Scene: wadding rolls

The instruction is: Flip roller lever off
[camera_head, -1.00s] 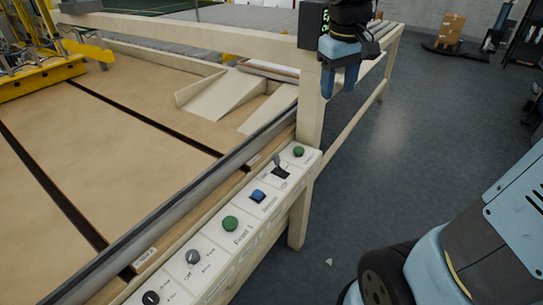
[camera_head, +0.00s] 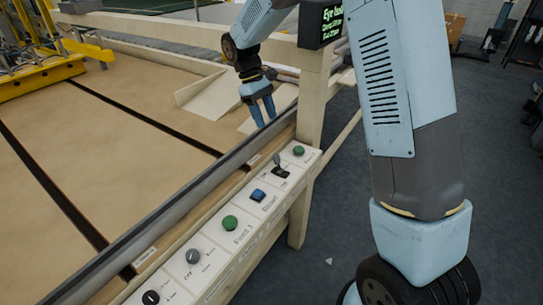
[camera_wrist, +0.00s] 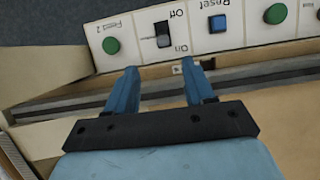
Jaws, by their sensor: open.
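The roller lever (camera_head: 278,161) stands on the white control panel (camera_head: 213,238) in the head view, its grey handle leaning up and left from a dark slot. It also shows in the wrist view (camera_wrist: 163,36) between the labels Off and On; I cannot tell its setting for sure. My gripper (camera_head: 266,122) is open and empty, pointing down above the metal rail, behind and apart from the lever. In the wrist view my gripper (camera_wrist: 162,68) has its two fingers spread, with the lever beyond them and nearly between their lines.
A blue Reset button (camera_head: 258,195) and a green button (camera_head: 299,151) flank the lever. Another green button (camera_head: 230,222) and a grey knob (camera_head: 193,256) sit farther down the panel. A wooden post (camera_head: 312,105) with a screen (camera_head: 321,24) rises behind the panel's far end.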

